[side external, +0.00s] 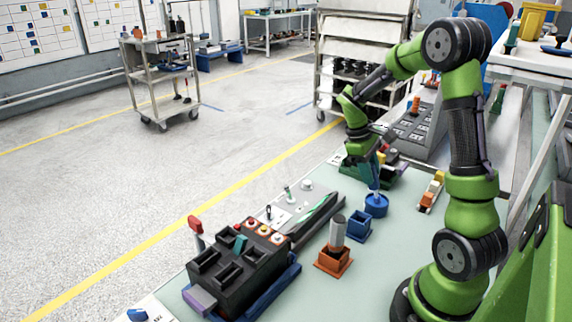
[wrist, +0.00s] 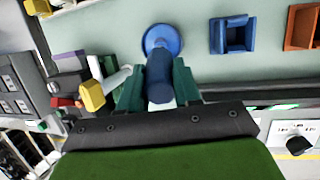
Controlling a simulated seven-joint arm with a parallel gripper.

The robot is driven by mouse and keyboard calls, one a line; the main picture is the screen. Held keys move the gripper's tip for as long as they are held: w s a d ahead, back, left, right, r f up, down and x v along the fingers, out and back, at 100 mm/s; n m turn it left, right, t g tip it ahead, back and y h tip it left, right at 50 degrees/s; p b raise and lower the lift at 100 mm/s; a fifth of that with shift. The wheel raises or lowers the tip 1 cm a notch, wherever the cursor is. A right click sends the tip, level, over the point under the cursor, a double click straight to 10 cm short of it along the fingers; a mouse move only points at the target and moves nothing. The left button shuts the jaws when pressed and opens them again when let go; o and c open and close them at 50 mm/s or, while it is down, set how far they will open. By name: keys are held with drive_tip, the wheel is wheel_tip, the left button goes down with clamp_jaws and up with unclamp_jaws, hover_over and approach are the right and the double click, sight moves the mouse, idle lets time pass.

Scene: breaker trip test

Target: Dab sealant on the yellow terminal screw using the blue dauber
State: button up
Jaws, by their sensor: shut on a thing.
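The blue dauber (wrist: 160,72) is between the teal fingers of my gripper (wrist: 158,84) in the wrist view, and they are shut on it. In the side external view my gripper (side external: 373,176) is low over the bench, directly above a round blue pot (side external: 376,207). The dauber's shaft overlaps the pot in the wrist view; I cannot tell whether its end is inside. A yellow piece (wrist: 92,96) sits left of my fingers in the wrist view, beside a grey lever. I cannot make out a separate yellow terminal screw.
A blue square holder (side external: 357,226) and an orange holder (side external: 333,262) with a grey cylinder stand nearer the camera. A black breaker unit (side external: 238,268) fills the front left. A rack with a yellow block (side external: 433,190) is right of the pot. Bare bench lies between.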

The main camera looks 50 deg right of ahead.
drive_tip(key=shift+r, duration=3.45)
drive_tip(key=shift+a+r+m, duration=0.1)
drive_tip(key=shift+a+m, duration=0.1)
drive_tip(key=shift+m, duration=0.3)
drive_tip(key=shift+m+y, duration=0.3)
drive_tip(key=shift+m, duration=0.2)
drive_tip(key=w+a, duration=0.2)
drive_tip(key=a, duration=0.1)
drive_tip(key=w+a, duration=0.2)
drive_tip(key=a, duration=0.1)
drive_tip(key=w+a+r, duration=0.1)
drive_tip(key=w+a, duration=0.1)
drive_tip(key=a, duration=0.1)
drive_tip(key=shift+w+a, duration=0.1)
drive_tip(key=shift+a, duration=0.15)
drive_tip(key=w+a+n, duration=0.2)
drive_tip(key=w+a, duration=0.1)
drive_tip(key=a, duration=1)
drive_tip(key=shift+w, duration=0.3)
drive_tip(key=a+r+t+y, duration=0.1)
drive_tip(key=a+r+t, duration=0.2)
drive_tip(key=a+r, duration=0.75)
drive_tip(key=shift+s+d+f, duration=0.1)
drive_tip(key=shift+d+f, duration=0.2)
drive_tip(key=shift+f, duration=0.45)
drive_tip(key=shift+s+d+f, duration=0.1)
drive_tip(key=shift+d+f, duration=0.2)
drive_tip(key=shift+f, duration=0.4)
